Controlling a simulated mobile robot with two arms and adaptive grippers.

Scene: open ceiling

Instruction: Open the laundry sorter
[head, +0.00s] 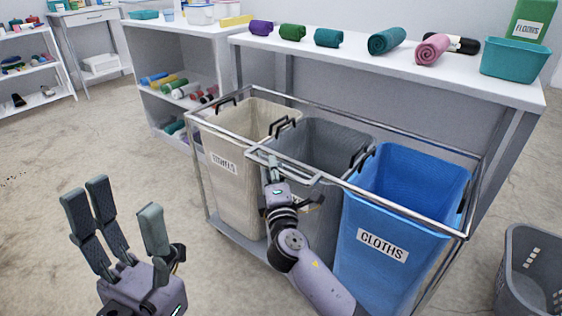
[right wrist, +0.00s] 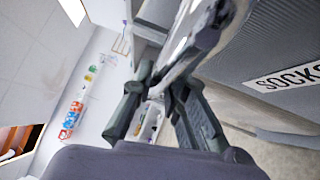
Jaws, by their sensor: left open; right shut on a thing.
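The laundry sorter has a metal tube frame (head: 330,109) around three open-topped bins. A beige bin (head: 228,170) is on the left, a grey bin (head: 315,140) in the middle and a blue bin (head: 400,200) labelled CLOTHS on the right. My right gripper (head: 271,166) is at the front top of the frame, before the grey bin. In the right wrist view its fingers (right wrist: 160,95) are shut on the metal handle bar (right wrist: 192,45), beside the grey bin's SOCKS label (right wrist: 288,80). My left gripper (head: 115,210) is open and empty, left of the sorter.
A white table (head: 460,75) with several rolled towels (head: 387,40) and a teal tub (head: 515,60) stands behind the sorter. A shelf unit (head: 180,75) is at the back left. A grey basket (head: 530,275) stands at the lower right. The floor on the left is clear.

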